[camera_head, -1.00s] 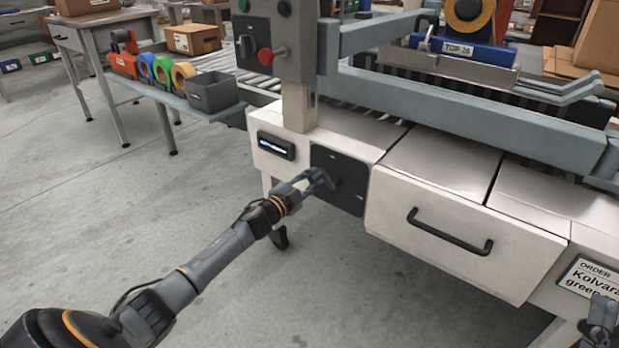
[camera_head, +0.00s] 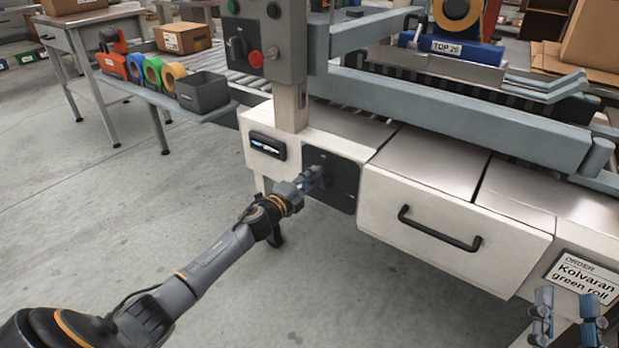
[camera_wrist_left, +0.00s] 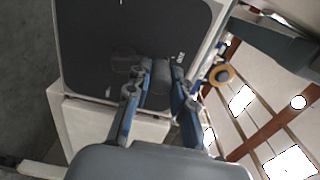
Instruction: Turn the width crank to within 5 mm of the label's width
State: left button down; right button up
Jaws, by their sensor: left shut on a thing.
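The width crank sits on a black panel (camera_head: 344,190) on the front of the pale machine. My left gripper (camera_head: 313,177) is at the panel, shut on the crank's dark handle (camera_wrist_left: 160,78), which shows between its fingers in the left wrist view. In the head view the gripper mostly hides the crank. A small display (camera_head: 267,146) is left of the panel; its reading is too small to read. The order label (camera_head: 583,279) at lower right reads "Kolvaran green roll"; no width is legible. My right gripper (camera_head: 567,318) is at the lower right corner, fingers apart and empty.
A drawer with a black handle (camera_head: 438,230) is right of the panel. A control box with a red button (camera_head: 256,58) stands above. A side shelf holds tape rolls and a grey bin (camera_head: 203,92). The floor at left is clear.

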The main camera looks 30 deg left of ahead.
pick_arm(q)
jog(key=shift+d, duration=0.1)
dwell(0.3)
jog(key=c, duration=1.2)
grip_release()
jog(key=shift+o, duration=0.2)
jog(key=s+a, duration=0.1)
jog(key=s, duration=1.1)
